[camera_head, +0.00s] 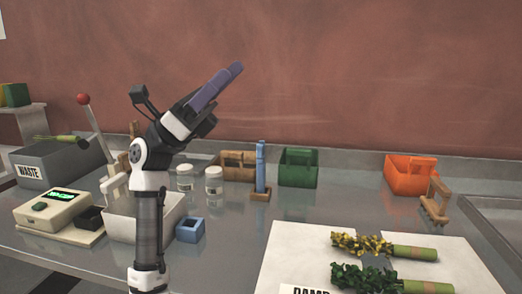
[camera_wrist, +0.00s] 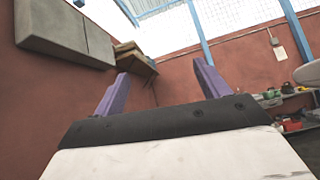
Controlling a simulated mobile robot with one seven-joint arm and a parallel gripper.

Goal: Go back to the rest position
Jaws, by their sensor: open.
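My gripper (camera_head: 222,84) is raised above the metal table (camera_head: 330,205) in the head view, with its purple fingers pointing up and to the right. In the wrist view, the two purple fingers of my gripper (camera_wrist: 158,85) stand wide apart with nothing between them. The wrist view looks up at the red wall (camera_wrist: 165,92), a grey wall cabinet (camera_wrist: 65,30) and the upper part of the room. My gripper touches nothing on the table.
A waste bin (camera_head: 60,168), a device with a green display (camera_head: 55,208) and a white box (camera_head: 125,222) stand at the left. A green bin (camera_head: 298,168) and an orange bin (camera_head: 408,178) stand at the back. Plant bundles (camera_head: 410,252) lie on a white board (camera_head: 290,250) at the front right.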

